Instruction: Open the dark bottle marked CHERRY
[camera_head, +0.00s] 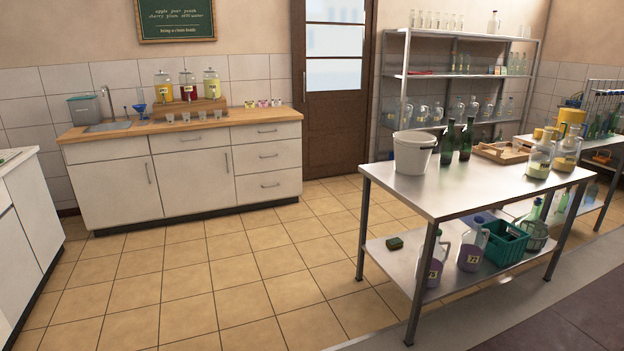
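Two dark green bottles stand upright on the metal table at the right: one dark bottle (447,145) is just right of the white bucket, and another dark bottle (466,142) is beside it. No CHERRY marking is legible on either, and I cannot tell which is the named one or whether they are capped. On the back counter stands a glass dispenser with dark red content (188,87), between two yellowish ones. Neither of my grippers is in view.
The metal table (440,195) also holds a white bucket (413,155), a wooden tray (500,152) and glass jugs (540,158). Its lower shelf holds jugs and a green crate (505,243). The tiled floor (250,260) is clear. A white cabinet (35,225) stands at left.

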